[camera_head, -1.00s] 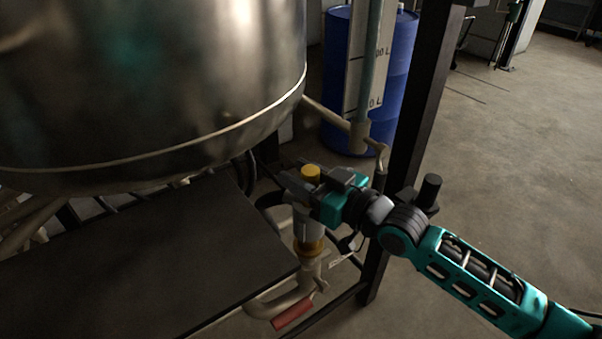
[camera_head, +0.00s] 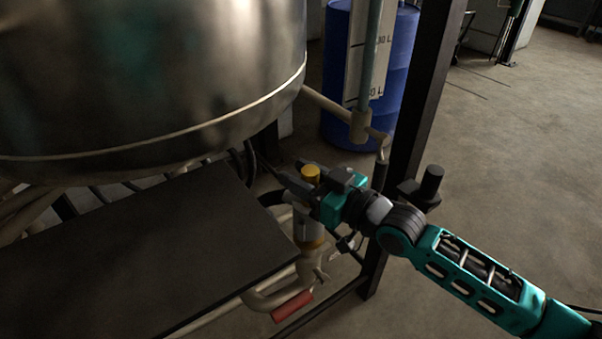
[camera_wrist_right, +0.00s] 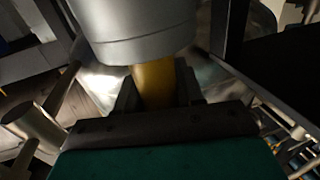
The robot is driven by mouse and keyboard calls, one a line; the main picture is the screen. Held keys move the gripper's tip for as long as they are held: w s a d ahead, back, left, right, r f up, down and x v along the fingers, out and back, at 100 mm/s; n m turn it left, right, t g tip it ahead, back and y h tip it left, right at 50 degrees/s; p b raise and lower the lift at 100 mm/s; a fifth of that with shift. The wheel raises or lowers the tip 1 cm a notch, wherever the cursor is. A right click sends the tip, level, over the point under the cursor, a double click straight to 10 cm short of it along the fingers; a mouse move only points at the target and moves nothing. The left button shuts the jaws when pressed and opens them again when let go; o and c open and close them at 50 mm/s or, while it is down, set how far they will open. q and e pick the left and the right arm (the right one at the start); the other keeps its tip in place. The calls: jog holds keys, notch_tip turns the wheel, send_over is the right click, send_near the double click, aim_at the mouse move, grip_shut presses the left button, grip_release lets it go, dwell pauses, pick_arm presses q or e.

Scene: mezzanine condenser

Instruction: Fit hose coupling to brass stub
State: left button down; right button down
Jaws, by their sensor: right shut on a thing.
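My right gripper (camera_head: 308,184) is shut on the hose coupling, which has a yellow top (camera_head: 311,172) showing above the fingers. In the right wrist view, the coupling's yellow part (camera_wrist_right: 154,82) is between the fingers, against a wide grey collar (camera_wrist_right: 135,32). My left gripper is not in view.
A large steel tank (camera_head: 150,80) overhangs the dark bench top (camera_head: 130,262) at the left. A black post (camera_head: 422,100) stands close behind my right arm. A red valve handle (camera_head: 292,307) is below the stub. A blue drum (camera_head: 340,85) stands behind.

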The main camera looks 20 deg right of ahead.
jog(key=shift+f, duration=0.4)
jog(key=c, duration=0.7)
grip_release()
jog(key=shift+o, duration=0.4)
jog(key=shift+f, duration=0.15)
jog(key=p+v, duration=0.2)
jog(key=v, duration=1.1)
